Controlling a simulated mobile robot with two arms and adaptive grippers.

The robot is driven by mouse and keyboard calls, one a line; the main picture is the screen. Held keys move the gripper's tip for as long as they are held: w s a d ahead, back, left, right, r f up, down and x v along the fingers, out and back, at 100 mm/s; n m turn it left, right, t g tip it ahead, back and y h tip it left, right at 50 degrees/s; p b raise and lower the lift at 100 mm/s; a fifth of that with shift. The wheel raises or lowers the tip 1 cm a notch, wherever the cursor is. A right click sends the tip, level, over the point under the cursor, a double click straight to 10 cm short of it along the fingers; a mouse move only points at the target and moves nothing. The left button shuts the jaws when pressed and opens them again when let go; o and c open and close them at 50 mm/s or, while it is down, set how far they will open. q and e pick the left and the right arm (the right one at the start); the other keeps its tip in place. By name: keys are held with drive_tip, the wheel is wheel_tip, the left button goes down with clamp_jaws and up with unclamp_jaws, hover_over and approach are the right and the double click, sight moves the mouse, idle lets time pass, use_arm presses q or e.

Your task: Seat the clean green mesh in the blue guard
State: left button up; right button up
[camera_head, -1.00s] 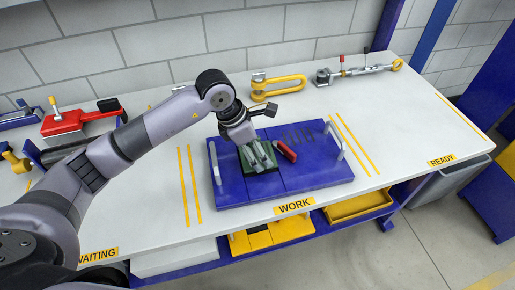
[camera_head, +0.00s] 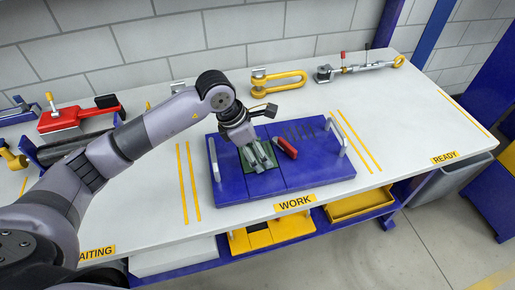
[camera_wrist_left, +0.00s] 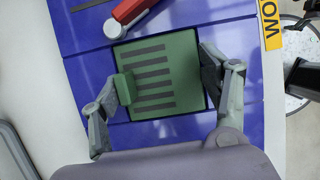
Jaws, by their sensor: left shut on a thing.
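The green mesh (camera_wrist_left: 165,80) is a square plate with several dark slots and a raised green tab on its left side in the left wrist view. It lies at the square opening of the blue guard (camera_head: 318,172), with thin dark gaps along its right and lower edges. I cannot tell whether it sits flush. My left gripper (camera_head: 262,164) is shut on the mesh, one finger against the tab and the other at the opposite edge. The fingers also show in the left wrist view (camera_wrist_left: 164,88). The head view hides much of the mesh behind the gripper.
A red-handled lever (camera_head: 286,148) is on the guard close beside the gripper. Upright handles (camera_head: 341,139) stand at the guard's sides. A yellow shackle (camera_head: 279,84) and a turnbuckle (camera_head: 355,69) lie at the back. The bench right of the guard, near READY (camera_head: 445,158), is clear.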

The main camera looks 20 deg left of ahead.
use_arm(q)
drive_tip(key=o, duration=1.2)
drive_tip(key=shift+f, duration=0.1)
drive_tip(key=shift+o, duration=0.2)
drive_tip(key=v, duration=1.2)
drive_tip(key=shift+s, duration=0.1)
drive_tip(key=shift+c, duration=0.2)
wheel_tip(320, 180, up, 9)
drive_tip(key=p, duration=0.5)
drive_tip(key=shift+p, duration=0.3)
